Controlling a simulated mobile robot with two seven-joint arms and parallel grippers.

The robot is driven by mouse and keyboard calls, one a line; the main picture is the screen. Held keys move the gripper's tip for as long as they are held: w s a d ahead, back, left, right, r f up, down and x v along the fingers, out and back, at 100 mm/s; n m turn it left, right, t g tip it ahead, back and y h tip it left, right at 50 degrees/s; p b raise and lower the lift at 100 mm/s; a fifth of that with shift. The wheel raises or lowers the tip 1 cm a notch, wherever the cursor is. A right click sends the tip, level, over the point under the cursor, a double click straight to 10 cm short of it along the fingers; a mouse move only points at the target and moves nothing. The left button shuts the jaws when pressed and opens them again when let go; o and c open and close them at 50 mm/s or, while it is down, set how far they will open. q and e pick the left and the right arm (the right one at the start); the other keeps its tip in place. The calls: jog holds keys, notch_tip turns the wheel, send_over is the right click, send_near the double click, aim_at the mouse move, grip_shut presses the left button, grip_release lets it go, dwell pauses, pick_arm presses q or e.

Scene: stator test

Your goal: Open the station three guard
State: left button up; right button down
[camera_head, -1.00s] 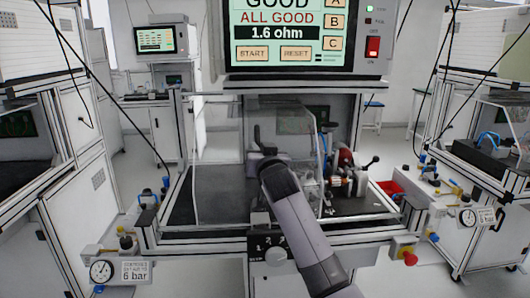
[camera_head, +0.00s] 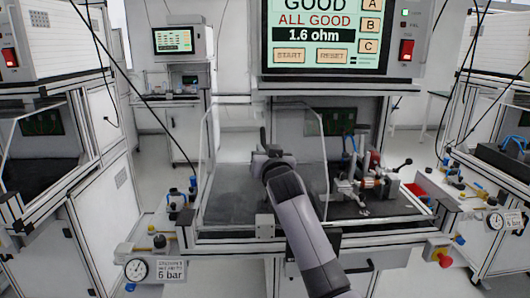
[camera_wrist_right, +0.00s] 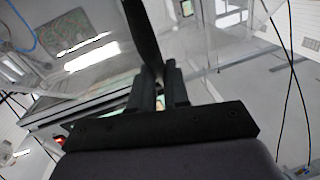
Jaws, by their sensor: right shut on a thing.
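The guard (camera_head: 304,130) is a clear upright panel at the front of the middle station, below the large screen. It covers the left and middle of the bench opening. The fixture (camera_head: 368,183) at the right lies outside its right edge. My right gripper (camera_head: 264,143) is at the panel's front, shut on a dark upright bar that appears to be the guard's handle. In the right wrist view the handle (camera_wrist_right: 141,28) rises from between the fingers (camera_wrist_right: 159,88). The handle's lower end is hidden by the fingers. My left gripper is not in view.
The tester screen (camera_head: 323,33) reads ALL GOOD, 1.6 ohm. A pressure gauge (camera_head: 137,269) is at the front left and a red knob (camera_head: 444,257) at the front right. A red bin (camera_head: 418,192) stands right of the fixture. Other stations flank both sides.

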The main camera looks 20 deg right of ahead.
dwell(0.4)
jog(key=c, duration=1.5)
grip_release()
jog(key=o, duration=0.4)
jog(key=shift+w+d+f, duration=0.1)
jog(key=shift+w+f, duration=0.1)
jog(key=shift+w, duration=0.05)
jog(key=shift+s, duration=0.1)
jog(key=s, duration=0.7)
jog(key=shift+a, duration=0.4)
